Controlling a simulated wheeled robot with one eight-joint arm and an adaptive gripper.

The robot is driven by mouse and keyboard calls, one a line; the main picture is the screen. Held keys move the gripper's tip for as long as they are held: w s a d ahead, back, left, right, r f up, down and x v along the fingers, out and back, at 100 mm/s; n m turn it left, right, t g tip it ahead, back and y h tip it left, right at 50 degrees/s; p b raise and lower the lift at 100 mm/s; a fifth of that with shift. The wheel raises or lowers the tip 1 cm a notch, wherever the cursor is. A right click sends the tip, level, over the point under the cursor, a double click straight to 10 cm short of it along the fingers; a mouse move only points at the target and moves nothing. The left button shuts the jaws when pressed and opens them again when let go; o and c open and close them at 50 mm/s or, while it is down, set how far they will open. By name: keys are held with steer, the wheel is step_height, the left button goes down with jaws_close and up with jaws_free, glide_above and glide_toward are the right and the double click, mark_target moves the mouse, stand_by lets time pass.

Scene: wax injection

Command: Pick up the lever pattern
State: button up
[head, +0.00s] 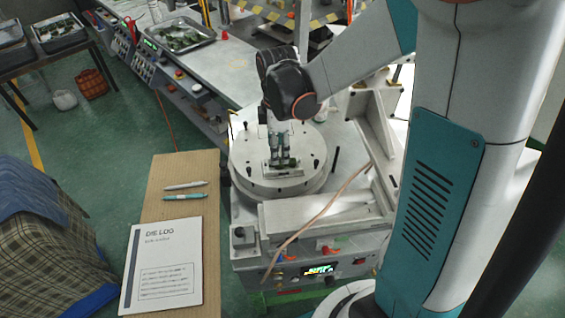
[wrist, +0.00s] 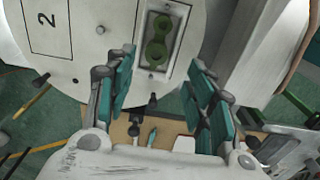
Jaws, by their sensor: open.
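The lever pattern (wrist: 157,42) is a green piece with two round ends. It lies in a narrow pale die (wrist: 172,72) on the round white turntable (wrist: 95,40). My gripper (wrist: 160,68) is open, its teal-padded fingers spread to the left and right of the die's near end in the wrist view, with nothing between them. In the head view my gripper (head: 283,160) points down over the die on the turntable (head: 250,175). There the fingers largely hide the pattern, and I cannot tell whether they touch it.
Dark pegs stand on the turntable. A pale block (head: 320,212) and a machine frame (head: 375,120) stand close on the right. A board at the left holds a die log (head: 162,265) and pens (head: 185,197). A metal tray (head: 180,36) lies on the back bench.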

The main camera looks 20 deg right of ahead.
mark_target(280, 161)
steer(key=f, duration=0.1)
steer(key=f+b, duration=0.1)
steer(key=f, duration=0.2)
steer(key=shift+w+d+f, duration=0.25)
steer(key=shift+f, duration=0.5)
steer(key=shift+s, duration=0.1)
steer(key=c, duration=1)
